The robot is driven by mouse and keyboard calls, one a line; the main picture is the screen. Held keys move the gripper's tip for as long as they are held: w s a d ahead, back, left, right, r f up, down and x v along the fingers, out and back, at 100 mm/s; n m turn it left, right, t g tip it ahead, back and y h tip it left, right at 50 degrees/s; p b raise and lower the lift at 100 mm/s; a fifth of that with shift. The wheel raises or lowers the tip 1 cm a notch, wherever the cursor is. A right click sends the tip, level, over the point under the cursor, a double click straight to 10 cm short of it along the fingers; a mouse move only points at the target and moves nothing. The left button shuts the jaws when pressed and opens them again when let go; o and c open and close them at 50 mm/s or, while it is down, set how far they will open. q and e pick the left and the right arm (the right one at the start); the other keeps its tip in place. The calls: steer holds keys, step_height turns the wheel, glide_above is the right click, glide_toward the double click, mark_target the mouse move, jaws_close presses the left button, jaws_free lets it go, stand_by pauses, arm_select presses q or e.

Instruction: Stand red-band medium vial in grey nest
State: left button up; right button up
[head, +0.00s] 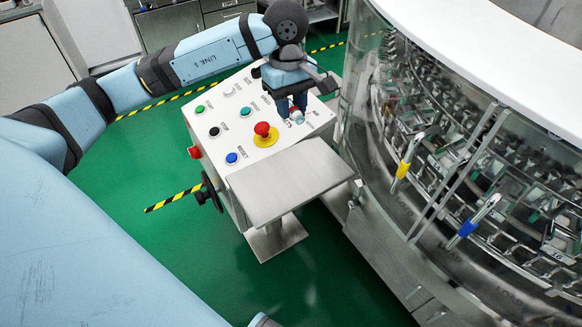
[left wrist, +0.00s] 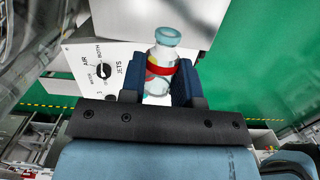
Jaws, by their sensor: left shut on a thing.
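My left gripper (head: 296,106) is over the control panel in the head view, with its fingers pointing down. It is shut on the red-band vial, a clear glass vial with a pale teal top and a red band; the vial (left wrist: 162,62) shows between the dark blue fingers in the left wrist view. In the head view only a small end of the vial (head: 297,116) shows below the fingers. I cannot pick out a grey nest for certain among the washer's many holders. My right gripper is not in view.
The control panel (head: 212,108) has several buttons and a red emergency stop (head: 262,129). A bare metal shelf (head: 290,190) juts out in front of it. The round washer (head: 400,215) stands at right behind a clear wall, with a yellow handle (head: 403,170) and a blue one (head: 467,229).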

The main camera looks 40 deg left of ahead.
mark_target(290, 174)
arm_select(q)
steer(key=shift+a, duration=0.25)
steer(key=shift+f+n, duration=0.3)
steer(key=shift+f, duration=0.15)
step_height(290, 174, down, 19)
steer(key=shift+r+b, duration=0.15)
steer(key=shift+b, duration=0.4)
steer(key=shift+f, duration=0.2)
steer(key=o, duration=0.9)
steer(key=shift+r, duration=0.1)
steer(key=shift+r, duration=0.1)
